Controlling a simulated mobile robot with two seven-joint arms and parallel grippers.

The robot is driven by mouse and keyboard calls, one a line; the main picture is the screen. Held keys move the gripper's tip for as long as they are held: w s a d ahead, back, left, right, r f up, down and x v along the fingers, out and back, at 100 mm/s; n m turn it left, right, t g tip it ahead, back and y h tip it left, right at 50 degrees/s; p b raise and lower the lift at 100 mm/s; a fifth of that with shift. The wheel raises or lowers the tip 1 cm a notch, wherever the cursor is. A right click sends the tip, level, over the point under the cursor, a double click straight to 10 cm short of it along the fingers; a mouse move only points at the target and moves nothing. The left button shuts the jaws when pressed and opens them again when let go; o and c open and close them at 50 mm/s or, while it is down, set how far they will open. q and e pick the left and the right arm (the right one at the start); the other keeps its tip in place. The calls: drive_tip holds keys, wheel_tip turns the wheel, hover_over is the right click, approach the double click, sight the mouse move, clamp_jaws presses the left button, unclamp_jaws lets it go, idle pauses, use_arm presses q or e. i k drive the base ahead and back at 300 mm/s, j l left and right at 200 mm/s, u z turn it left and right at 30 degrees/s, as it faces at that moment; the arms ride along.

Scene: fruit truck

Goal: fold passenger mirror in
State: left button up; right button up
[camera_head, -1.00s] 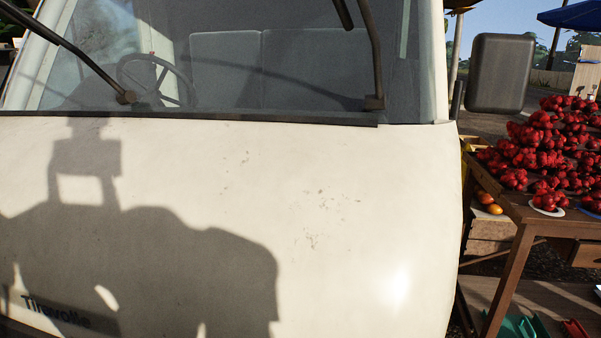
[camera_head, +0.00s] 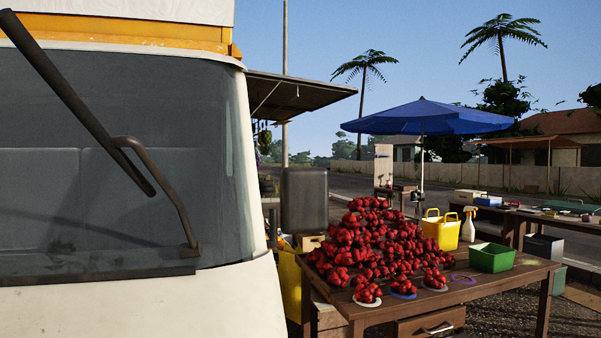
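The passenger mirror (camera_head: 304,200) is a dark grey, rounded rectangular housing. It stands out to the right of the truck's windshield pillar, with a gap between its housing and the truck (camera_head: 222,305) in the picture. Its mounting arm is mostly hidden or too dark to make out. The truck is cream-white with a yellow-orange band above the windshield (camera_head: 90,160). Neither of my grippers is in view.
A wooden table (camera_head: 520,277) piled with red fruit (camera_head: 372,240) stands right of the truck, close below the mirror. It also holds a yellow basket (camera_head: 441,231) and a green crate (camera_head: 492,257). A blue umbrella (camera_head: 425,118) rises behind. A wiper (camera_head: 160,190) lies across the windshield.

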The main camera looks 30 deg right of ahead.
sight(304, 190)
drive_tip(key=k+l, duration=0.1)
drive_tip(key=l, duration=0.3)
drive_tip(key=k+l+u, duration=0.1)
drive_tip(key=l, duration=0.25)
drive_tip(key=l+u, duration=0.15)
drive_tip(key=l, duration=0.8)
drive_tip(key=i+l, duration=0.1)
drive_tip(key=l, duration=0.2)
drive_tip(key=i+l+u, duration=0.15)
drive_tip(key=l, duration=0.15)
drive_tip(key=i+l, duration=0.1)
drive_tip(key=l, duration=0.2)
